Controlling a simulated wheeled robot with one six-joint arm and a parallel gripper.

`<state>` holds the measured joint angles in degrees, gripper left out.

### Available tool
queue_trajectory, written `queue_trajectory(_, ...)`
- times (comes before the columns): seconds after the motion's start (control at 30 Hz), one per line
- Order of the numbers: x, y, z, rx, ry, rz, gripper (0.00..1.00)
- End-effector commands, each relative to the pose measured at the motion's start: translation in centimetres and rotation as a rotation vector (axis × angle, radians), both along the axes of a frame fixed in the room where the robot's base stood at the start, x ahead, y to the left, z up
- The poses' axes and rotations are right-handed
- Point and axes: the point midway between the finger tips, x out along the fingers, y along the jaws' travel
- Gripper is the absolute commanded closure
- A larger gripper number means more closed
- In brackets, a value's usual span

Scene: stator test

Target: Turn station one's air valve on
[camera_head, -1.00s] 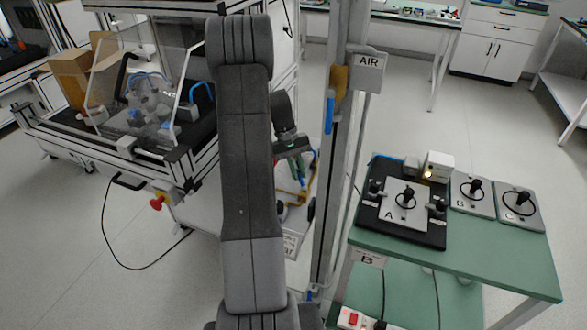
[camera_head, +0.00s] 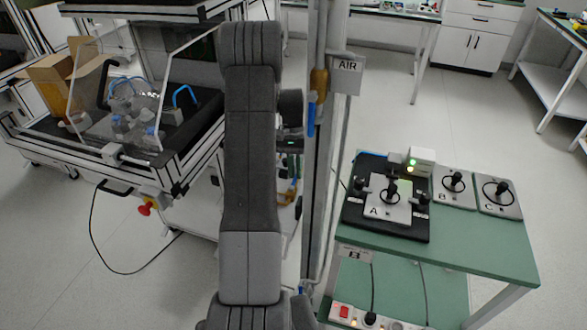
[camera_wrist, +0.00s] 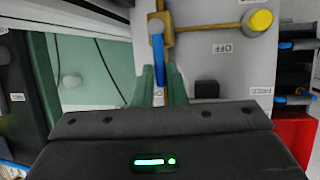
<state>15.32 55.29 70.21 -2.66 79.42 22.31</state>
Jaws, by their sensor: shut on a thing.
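The air valve shows in the wrist view as a brass body (camera_wrist: 160,28) with a blue lever (camera_wrist: 158,62) on a grey panel. My gripper (camera_wrist: 160,90) has its green fingers on either side of the lever's lower end and is shut on it. The lever points straight down in that picture. An OFF label (camera_wrist: 222,48) lies right of the valve.
A grey post (camera_head: 322,170) with an AIR sign (camera_head: 347,66) and another blue handle (camera_head: 311,120) stands close right of my arm. A green table (camera_head: 460,250) holds a fixture and a small box with green lights (camera_head: 420,160). A yellow knob (camera_wrist: 258,20) sits on the brass pipe.

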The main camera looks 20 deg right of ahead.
Motion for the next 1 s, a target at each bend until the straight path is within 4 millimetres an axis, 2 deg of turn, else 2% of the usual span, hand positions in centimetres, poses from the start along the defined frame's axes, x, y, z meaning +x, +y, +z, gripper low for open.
queue_trajectory(0.47, 0.03, -0.12, 0.1, -0.002, -0.002, -0.01, 1.0)
queue_trajectory(0.5, 0.03, -0.12, 0.1, -0.002, -0.002, -0.01, 0.81)
queue_trajectory(0.57, 0.02, -0.11, 0.1, -0.001, -0.002, -0.011, 0.69)
queue_trajectory(0.6, 0.01, -0.11, 0.08, -0.001, -0.002, -0.011, 0.67)
queue_trajectory(0.87, 0.02, -0.09, 0.09, -0.001, -0.001, -0.011, 0.67)
queue_trajectory(1.0, 0.52, -0.18, 1.03, -0.001, -0.004, -0.01, 0.67)
